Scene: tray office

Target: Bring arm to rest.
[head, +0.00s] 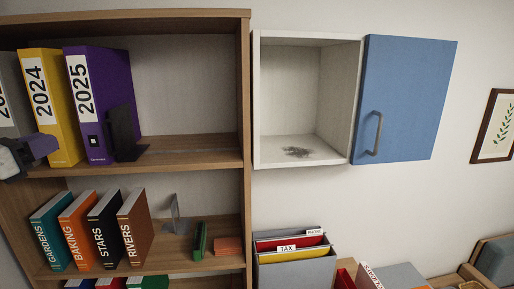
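My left gripper (42,147) shows at the left edge of the head view, in front of the upper shelf. It is beside the lower part of the yellow 2024 binder (48,105) and overlaps the grey binder (10,100) in the picture. Its fingers are small and seen from the side, so I cannot tell if they are open or shut. I see nothing clearly held in it. My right arm and gripper are not in view.
The wooden bookcase (246,120) holds a purple 2025 binder (95,100), a black bookend (123,135) and several books. A file box (295,270) stands below.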

